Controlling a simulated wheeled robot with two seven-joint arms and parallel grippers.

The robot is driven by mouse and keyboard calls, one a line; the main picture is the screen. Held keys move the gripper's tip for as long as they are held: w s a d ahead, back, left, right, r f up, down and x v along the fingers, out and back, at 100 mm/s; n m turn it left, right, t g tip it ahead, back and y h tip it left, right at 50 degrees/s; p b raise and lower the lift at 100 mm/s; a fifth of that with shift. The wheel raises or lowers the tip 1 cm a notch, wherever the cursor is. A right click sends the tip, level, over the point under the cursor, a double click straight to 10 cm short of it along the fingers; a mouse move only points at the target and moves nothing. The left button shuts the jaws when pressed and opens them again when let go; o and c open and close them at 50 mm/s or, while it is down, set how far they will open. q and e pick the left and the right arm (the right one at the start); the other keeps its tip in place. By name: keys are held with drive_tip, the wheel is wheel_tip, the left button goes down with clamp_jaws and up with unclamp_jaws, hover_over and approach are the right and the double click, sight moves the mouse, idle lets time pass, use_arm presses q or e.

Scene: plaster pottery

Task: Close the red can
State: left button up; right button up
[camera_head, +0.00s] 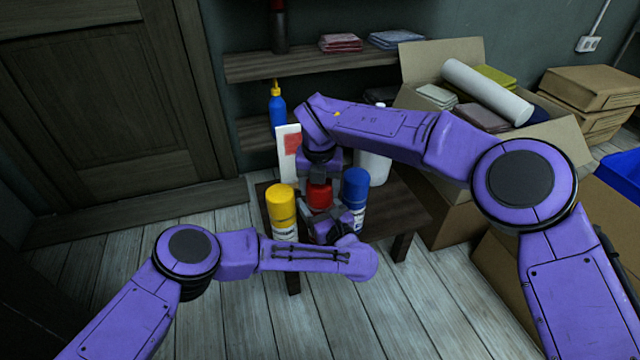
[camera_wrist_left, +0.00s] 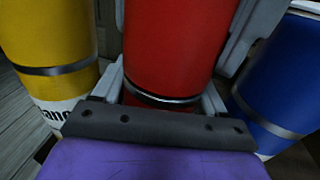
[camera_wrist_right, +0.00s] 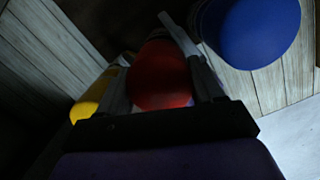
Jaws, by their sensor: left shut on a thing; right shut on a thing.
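The red can (camera_head: 319,196) stands on a dark wooden table between a yellow can (camera_head: 281,207) and a blue can (camera_head: 354,190). My right gripper (camera_head: 319,188) comes down from above and is shut on the red top; the right wrist view shows the red top (camera_wrist_right: 160,80) between its fingers. My left gripper (camera_head: 325,222) is low at the near side, shut around the red can; the left wrist view shows the red can (camera_wrist_left: 172,45) upright between its fingers, with a metal band near them. Whether the cap sits fully down on the can is hidden.
The table (camera_head: 395,210) has some free surface right of the blue can. A white container (camera_head: 374,160) stands behind. A blue bottle with a yellow tip (camera_head: 277,108) is at the back left. An open cardboard box (camera_head: 440,70) with rolls and packets is at the right.

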drive_tip(key=shift+f, duration=0.2)
drive_tip(key=o, duration=1.2)
drive_tip(key=shift+c, duration=0.2)
wheel_tip(320, 180, up, 12)
drive_tip(key=s, duration=0.1)
drive_tip(key=shift+s, duration=0.25)
use_arm(q)
drive_tip(key=o, duration=1.6)
drive_tip(key=shift+c, duration=0.2)
use_arm(e)
drive_tip(key=shift+f, duration=0.1)
